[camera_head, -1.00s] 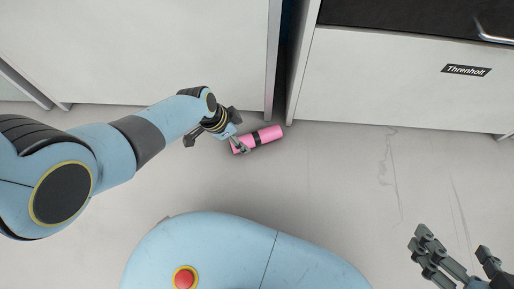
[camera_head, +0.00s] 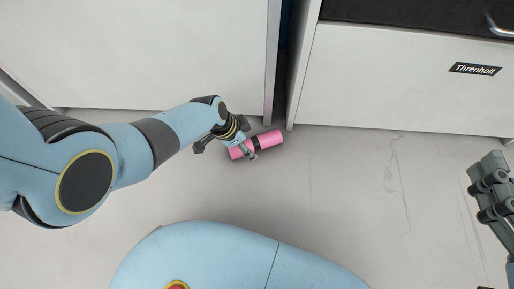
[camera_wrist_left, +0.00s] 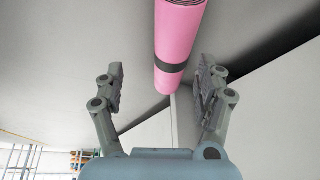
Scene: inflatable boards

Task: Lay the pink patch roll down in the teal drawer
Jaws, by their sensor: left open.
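The pink patch roll (camera_head: 267,139) lies on the pale floor in front of the white cabinets, with a dark band around its middle. My left gripper (camera_head: 248,151) is at the roll's left part in the head view. In the left wrist view the roll (camera_wrist_left: 180,35) shows between and beyond the two spread fingers of my left gripper (camera_wrist_left: 160,90), and I see no grip on it. My right gripper (camera_head: 490,190) is at the right edge, partly cut off, and its jaw opening is unclear. I see no teal drawer in these views.
A white cabinet (camera_head: 140,60) stands at the left and another with a "Threnholt" label (camera_head: 475,69) at the right, with a narrow dark gap between them. The floor (camera_head: 340,190) to the right of the roll is clear.

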